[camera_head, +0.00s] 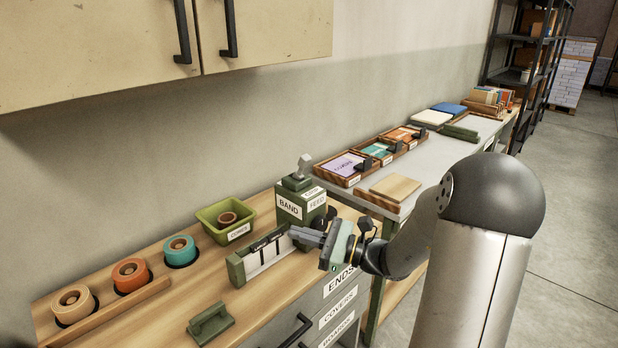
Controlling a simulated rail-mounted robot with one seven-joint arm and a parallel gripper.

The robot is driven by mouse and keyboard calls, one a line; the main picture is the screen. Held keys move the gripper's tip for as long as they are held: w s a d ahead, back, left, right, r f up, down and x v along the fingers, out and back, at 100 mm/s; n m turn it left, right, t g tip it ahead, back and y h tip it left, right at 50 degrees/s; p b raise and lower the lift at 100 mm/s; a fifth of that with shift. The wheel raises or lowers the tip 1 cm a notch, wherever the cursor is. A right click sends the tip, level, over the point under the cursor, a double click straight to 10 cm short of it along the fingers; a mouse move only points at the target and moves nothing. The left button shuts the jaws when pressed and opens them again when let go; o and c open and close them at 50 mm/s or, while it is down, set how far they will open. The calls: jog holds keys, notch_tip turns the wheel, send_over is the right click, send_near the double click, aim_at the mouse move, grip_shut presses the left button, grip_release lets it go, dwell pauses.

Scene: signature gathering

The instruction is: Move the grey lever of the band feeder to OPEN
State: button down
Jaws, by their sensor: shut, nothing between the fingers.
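The band feeder (289,207) is a green box labelled BAND FEED, standing at the back right of the wooden bench. Its grey lever (304,165) sticks up from the top and leans a little to the right. A small white label on the top beside the lever is too small to read. My gripper (293,234) is shut and empty. Its grey fingers point left, in front of and below the feeder, well away from the lever. The fingers are close to the right end of a green holder; I cannot tell whether they touch it.
The green holder (237,270) with a pale panel stands in front of the feeder. A green CORES bin (211,228) and several coloured rolls (131,272) line the back left. A green handled block (210,325) lies at front. Cabinets (262,30) hang above.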

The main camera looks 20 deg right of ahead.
aim_at(308, 163)
jog(key=w+d+r+m+t+h, duration=0.1)
jog(key=d+m+t+h, duration=0.4)
jog(key=d, duration=0.9)
jog(key=m+t, duration=0.3)
jog(key=shift+w+d+h, duration=0.2)
jog(key=shift+w+h, duration=0.1)
jog(key=shift+w, duration=0.1)
jog(key=shift+w, duration=0.1)
jog(key=p+x, duration=0.2)
jog(key=x, duration=1.2)
jog(key=shift+r+p, duration=0.2)
jog(key=shift+p, duration=0.1)
jog(key=shift+d+r, duration=0.1)
jog(key=shift+d, duration=0.05)
